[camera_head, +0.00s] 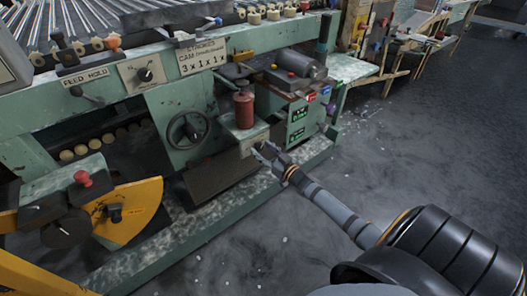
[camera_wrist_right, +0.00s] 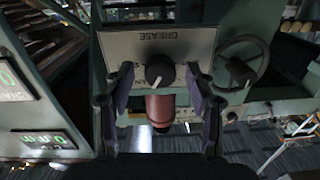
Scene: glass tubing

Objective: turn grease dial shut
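The grease dial is a round black knob (camera_wrist_right: 159,70) on a pale plate (camera_wrist_right: 120,45) marked GREASE, which appears upside down in the right wrist view. In the head view the small pale dial plate (camera_head: 254,143) is on the green machine's front, below a red-brown canister (camera_head: 244,112). My right gripper (camera_head: 269,154) reaches in toward the plate from the lower right. In the wrist view its two fingers (camera_wrist_right: 159,84) are apart, one on each side of the knob, with visible gaps. It holds nothing. The knob's exact setting is too small to read. My left gripper is out of view.
A handwheel (camera_head: 187,129) is left of the dial; it also shows in the wrist view (camera_wrist_right: 240,69). A control box (camera_head: 298,118) with green displays stands at the right. A green base rail (camera_head: 215,222) runs along the floor. The floor at right is open.

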